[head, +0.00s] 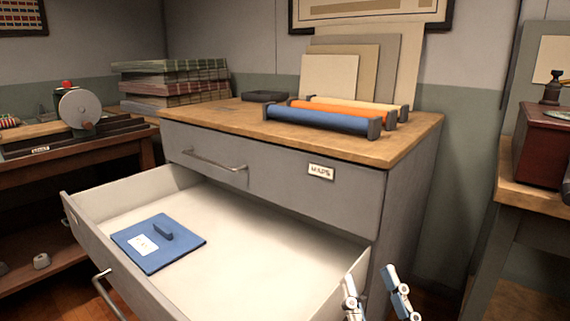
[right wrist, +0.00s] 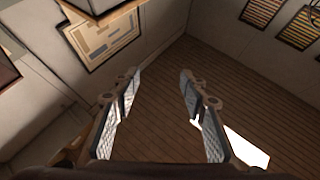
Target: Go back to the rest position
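My right gripper (head: 372,284) is at the bottom of the head view, just right of the open drawer's front right corner. Its two fingers stand apart with nothing between them. In the right wrist view the right gripper (right wrist: 158,88) is also open and empty, with wooden floor beyond it. My left gripper is not in either view. The grey map cabinet (head: 345,197) has its lower drawer (head: 215,215) pulled out. A blue flat folder (head: 180,248) with a white label and a dark blue handle lies in the drawer.
On the cabinet top lie blue (head: 315,117), orange (head: 345,111) and cream rolls, a black tray (head: 265,97) and leaning boards (head: 330,78). Stacked books (head: 170,82) stand behind left. A wooden bench (head: 75,145) is at left, a table (head: 530,197) with a red-brown box (head: 540,147) at right.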

